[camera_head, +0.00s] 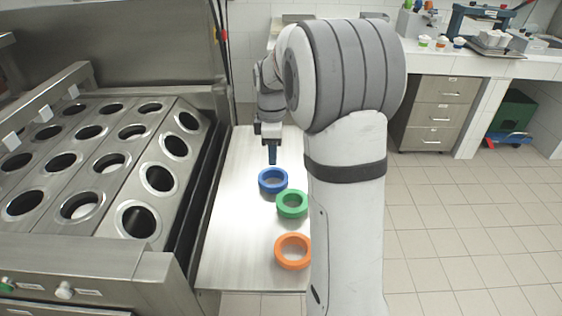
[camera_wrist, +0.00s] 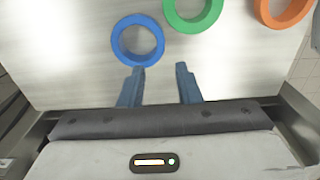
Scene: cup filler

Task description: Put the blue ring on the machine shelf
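The blue ring (camera_head: 273,181) lies flat on the steel machine shelf (camera_head: 235,230), near its far end. In the wrist view the blue ring (camera_wrist: 137,40) sits just beyond the left fingertip of my gripper (camera_wrist: 159,70). My gripper (camera_head: 272,160) is open, with a clear gap between its fingers and nothing in it. In the head view the fingers are at or just above the ring's far edge; I cannot tell whether they touch it.
A green ring (camera_head: 292,204) and an orange ring (camera_head: 291,251) lie on the same shelf, nearer the front. The machine (camera_head: 100,160) with rows of round holes stands left of the shelf. A counter with drawers (camera_head: 437,100) is at the back right. The shelf's left strip is bare.

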